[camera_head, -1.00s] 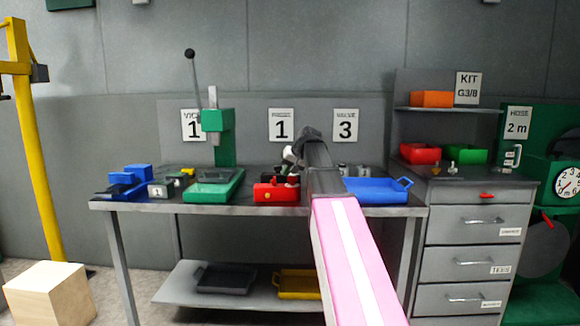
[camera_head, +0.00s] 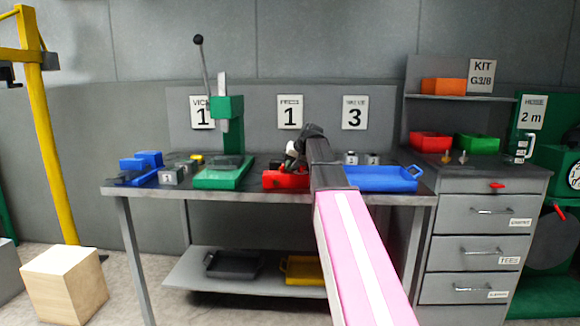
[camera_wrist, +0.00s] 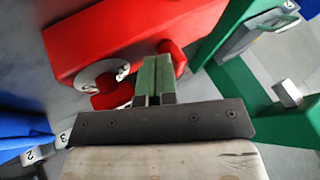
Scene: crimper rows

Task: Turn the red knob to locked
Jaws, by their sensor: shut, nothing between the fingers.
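A red box (camera_head: 272,181) sits on the workbench, partly hidden behind my arm in the head view. In the wrist view the red box (camera_wrist: 130,35) fills the upper middle and bears a pale round dial with dark marks. A red knob (camera_wrist: 112,99) lies over the dial's lower edge; its middle is hidden behind my fingers. My gripper (camera_wrist: 156,62) is shut and empty, its green fingers right at the knob. I cannot tell whether they touch it. In the head view my gripper (camera_head: 294,155) is over the red box, its fingertips not clear.
A green press (camera_head: 225,172) stands left of the red box. A blue tray (camera_head: 385,180) lies to its right, and blue blocks (camera_head: 148,160) lie at the bench's left end. A grey drawer cabinet (camera_head: 478,260) stands right of the bench. A wooden cube (camera_head: 62,285) stands on the floor.

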